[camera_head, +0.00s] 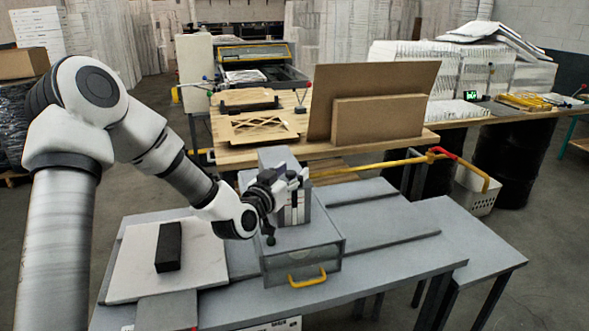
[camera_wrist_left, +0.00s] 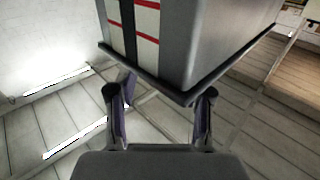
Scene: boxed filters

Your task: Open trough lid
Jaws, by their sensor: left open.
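A grey, partly see-through box-like trough (camera_head: 330,262) with a yellow handle (camera_head: 307,277) on its front stands at the middle of the grey table. A taller grey housing (camera_head: 276,158) with a striped pale panel rises at its back. My left gripper (camera_head: 299,180) is open above the trough, close in front of the housing. In the left wrist view, the two fingers of my left gripper (camera_wrist_left: 160,95) are apart with nothing between them. A grey box body (camera_wrist_left: 205,45) with red-lined white strips and a dark rim fills the space just beyond. I cannot tell whether the fingers touch the rim.
A pale board (camera_head: 205,262) with a black block (camera_head: 168,246) lies left of the trough. Brown panels (camera_head: 375,85) stand on the wooden bench behind. A yellow bar (camera_head: 385,162) runs behind to the right. The grey table's right side is clear.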

